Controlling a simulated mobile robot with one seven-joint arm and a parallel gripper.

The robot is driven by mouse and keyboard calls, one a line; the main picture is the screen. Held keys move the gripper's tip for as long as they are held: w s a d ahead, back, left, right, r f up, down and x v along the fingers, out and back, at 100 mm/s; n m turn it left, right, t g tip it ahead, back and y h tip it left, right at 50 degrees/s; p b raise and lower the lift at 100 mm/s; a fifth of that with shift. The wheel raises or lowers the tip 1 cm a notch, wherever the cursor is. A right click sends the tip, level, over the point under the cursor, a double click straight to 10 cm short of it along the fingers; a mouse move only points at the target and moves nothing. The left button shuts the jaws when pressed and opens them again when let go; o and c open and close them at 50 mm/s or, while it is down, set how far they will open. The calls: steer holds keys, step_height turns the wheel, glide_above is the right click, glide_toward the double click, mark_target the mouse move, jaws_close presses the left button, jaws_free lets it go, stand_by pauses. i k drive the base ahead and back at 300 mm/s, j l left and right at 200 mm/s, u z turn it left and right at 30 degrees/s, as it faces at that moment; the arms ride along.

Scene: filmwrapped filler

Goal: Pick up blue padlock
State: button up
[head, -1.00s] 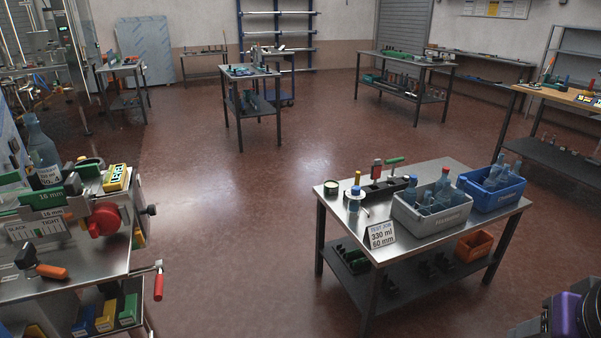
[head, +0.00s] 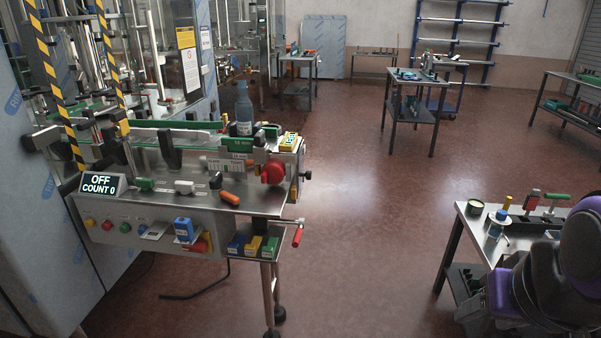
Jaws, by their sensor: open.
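A small blue block-shaped item (head: 184,229), which looks like the blue padlock, is on the front control panel of the machine at left. Its shackle cannot be made out at this size. Red and yellow items (head: 201,243) sit just below and right of it, close to or touching it. Parts of my purple and black arm show at the lower right, far from the blue item. The jaws of my gripper cannot be seen.
The machine bench (head: 165,212) carries an OFF / COUNT 0 display (head: 99,186) and a glass bottle (head: 243,107). A red-handled crank (head: 297,236) juts out at its right. A steel table (head: 462,228) is partly behind my arm. Open floor (head: 365,230) lies between.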

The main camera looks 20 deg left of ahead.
mark_target(183, 228)
steer(key=u, duration=1.65)
steer(key=i+j+z, duration=0.15)
steer(key=i, duration=0.15)
